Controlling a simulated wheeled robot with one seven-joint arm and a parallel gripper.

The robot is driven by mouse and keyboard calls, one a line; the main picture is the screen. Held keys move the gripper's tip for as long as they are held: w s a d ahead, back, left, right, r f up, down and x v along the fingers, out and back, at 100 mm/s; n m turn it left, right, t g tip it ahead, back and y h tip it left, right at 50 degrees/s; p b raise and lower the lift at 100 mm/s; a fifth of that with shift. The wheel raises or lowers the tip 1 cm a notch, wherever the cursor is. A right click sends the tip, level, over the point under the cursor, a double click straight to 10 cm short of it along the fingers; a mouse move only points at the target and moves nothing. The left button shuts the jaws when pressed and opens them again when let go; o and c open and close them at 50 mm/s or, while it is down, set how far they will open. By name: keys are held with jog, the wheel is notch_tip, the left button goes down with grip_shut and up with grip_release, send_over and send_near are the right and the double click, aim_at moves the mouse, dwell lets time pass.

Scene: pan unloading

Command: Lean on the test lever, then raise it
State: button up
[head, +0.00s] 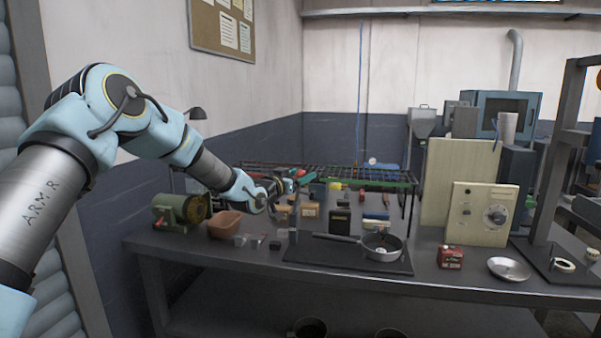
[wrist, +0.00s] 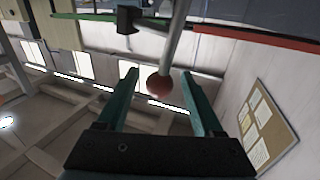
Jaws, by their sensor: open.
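In the wrist view, a grey rod with a dull red ball knob (wrist: 160,84), which looks like the test lever, reaches in from the top edge. My gripper (wrist: 158,90) is open, with one teal finger on each side of the knob. The knob shows between the fingertips; I cannot tell whether either finger touches it. In the head view my gripper (head: 302,180) is over the back left part of the bench, by the wire rack. The lever is too small and cluttered there to make out clearly.
A pan (head: 382,246) rests on a black mat (head: 330,262) at the bench's front. A terracotta-coloured tub (head: 224,225) and a green machine (head: 181,210) stand at the left. The wire rack (head: 345,174) stands behind; a cream dial panel (head: 480,214) and a red box (head: 450,257) are at right.

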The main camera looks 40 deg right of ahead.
grip_shut()
dwell(0.6)
dwell(0.9)
